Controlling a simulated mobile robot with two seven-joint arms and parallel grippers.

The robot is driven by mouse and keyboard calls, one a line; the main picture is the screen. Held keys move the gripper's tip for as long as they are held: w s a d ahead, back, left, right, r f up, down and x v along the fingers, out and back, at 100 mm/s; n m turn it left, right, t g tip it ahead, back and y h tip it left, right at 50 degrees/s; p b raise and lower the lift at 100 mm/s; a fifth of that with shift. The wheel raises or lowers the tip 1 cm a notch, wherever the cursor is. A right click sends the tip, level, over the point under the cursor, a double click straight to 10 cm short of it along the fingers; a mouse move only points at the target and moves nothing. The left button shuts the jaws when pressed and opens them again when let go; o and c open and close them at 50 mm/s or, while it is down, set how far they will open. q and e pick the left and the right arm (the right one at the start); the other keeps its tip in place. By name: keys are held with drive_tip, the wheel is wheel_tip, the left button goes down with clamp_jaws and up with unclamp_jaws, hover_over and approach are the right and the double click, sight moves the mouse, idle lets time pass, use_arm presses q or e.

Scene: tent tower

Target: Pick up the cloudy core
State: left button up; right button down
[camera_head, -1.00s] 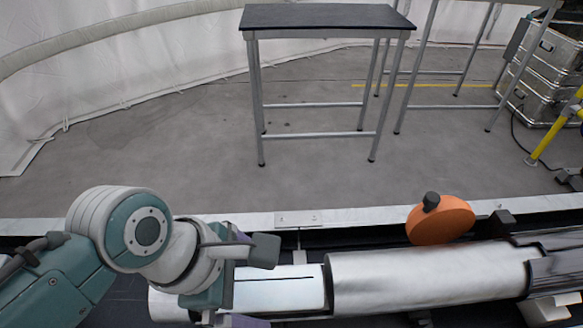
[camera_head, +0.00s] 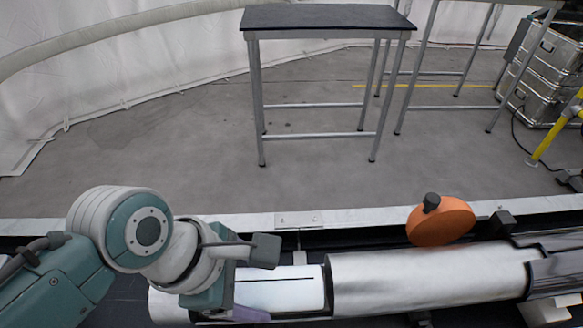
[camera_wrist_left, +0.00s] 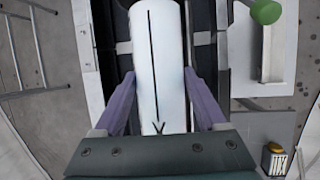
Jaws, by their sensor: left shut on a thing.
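The cloudy core is a pale white cylinder (camera_head: 290,288) with a thin dark line along it, lying level at the bottom of the head view. It also fills the upper middle of the left wrist view (camera_wrist_left: 158,50). My left gripper (camera_wrist_left: 158,80) has its two purple fingers on either side of the core, shut on it. In the head view the left gripper (camera_head: 250,292) reaches over the core's left part, and one purple finger shows along its near side. The core's left end is partly hidden by the gripper. My right gripper is not in view.
A larger silver cylinder (camera_head: 425,280) adjoins the core on the right. An orange disc (camera_head: 440,222) with a dark knob stands behind it. A pale ledge (camera_head: 340,217) runs behind. Beyond is open grey floor, a dark-topped table (camera_head: 325,17) and metal cases (camera_head: 545,65).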

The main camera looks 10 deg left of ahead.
use_arm(q)
clamp_jaws()
